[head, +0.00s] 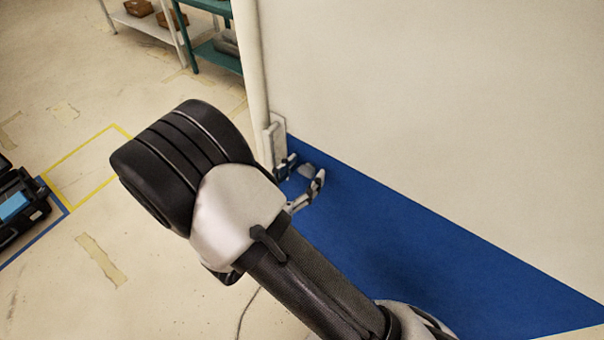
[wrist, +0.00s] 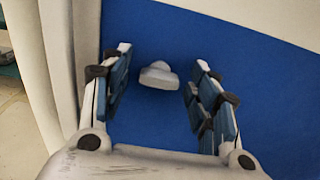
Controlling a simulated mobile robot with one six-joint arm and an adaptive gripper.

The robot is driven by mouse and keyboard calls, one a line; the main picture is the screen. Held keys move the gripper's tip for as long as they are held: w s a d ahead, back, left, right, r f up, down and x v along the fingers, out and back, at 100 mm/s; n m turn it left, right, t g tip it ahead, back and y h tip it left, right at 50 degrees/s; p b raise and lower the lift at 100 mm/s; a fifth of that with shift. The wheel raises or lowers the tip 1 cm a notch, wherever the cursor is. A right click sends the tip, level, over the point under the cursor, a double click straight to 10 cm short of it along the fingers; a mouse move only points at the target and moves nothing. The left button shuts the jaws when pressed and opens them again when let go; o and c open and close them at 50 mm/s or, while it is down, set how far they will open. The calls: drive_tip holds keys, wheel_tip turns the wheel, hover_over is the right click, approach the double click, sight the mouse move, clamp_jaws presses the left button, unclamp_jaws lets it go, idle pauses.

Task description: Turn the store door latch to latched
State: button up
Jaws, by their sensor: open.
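A small light-grey knob, which looks like the door latch (wrist: 158,76), stands out against a blue surface in the wrist view. It lies between the two fingers of my gripper (wrist: 161,62), with visible gaps on both sides. My gripper is open and does not appear to touch it. In the head view my gripper (head: 305,168) is beside the white post, with the grey latch (head: 306,171) partly seen between its fingers. My arm hides part of this area. I cannot tell the latch's turned position.
A white upright post (head: 251,70) with a pale plate (head: 278,133) stands close left of my gripper. A large white panel (head: 440,100) rises above the blue surface (head: 440,265). Shelves (head: 207,55) stand at the back left. A black case (head: 20,205) lies at far left.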

drive_tip(key=c, duration=1.1)
drive_tip(key=shift+o, duration=0.2)
drive_tip(key=shift+r+n+p, duration=0.1)
drive_tip(key=shift+n+p, duration=0.2)
drive_tip(key=shift+p, duration=0.05)
drive_tip(key=n+p, duration=0.3)
drive_tip(key=shift+n, duration=0.4)
drive_tip(key=n+p, duration=0.2)
drive_tip(key=n, duration=0.2)
drive_tip(key=shift+a+n+p, duration=0.1)
drive_tip(key=shift+n+p, duration=0.2)
drive_tip(key=n+p, duration=0.2)
drive_tip(key=n, duration=0.2)
drive_tip(key=shift+f+n+p, duration=0.15)
drive_tip(key=shift+n+p, duration=0.2)
drive_tip(key=shift+n, duration=0.9)
drive_tip(key=shift+f+n+p, duration=0.1)
drive_tip(key=shift+n+p, duration=0.25)
drive_tip(key=shift+n, duration=0.9)
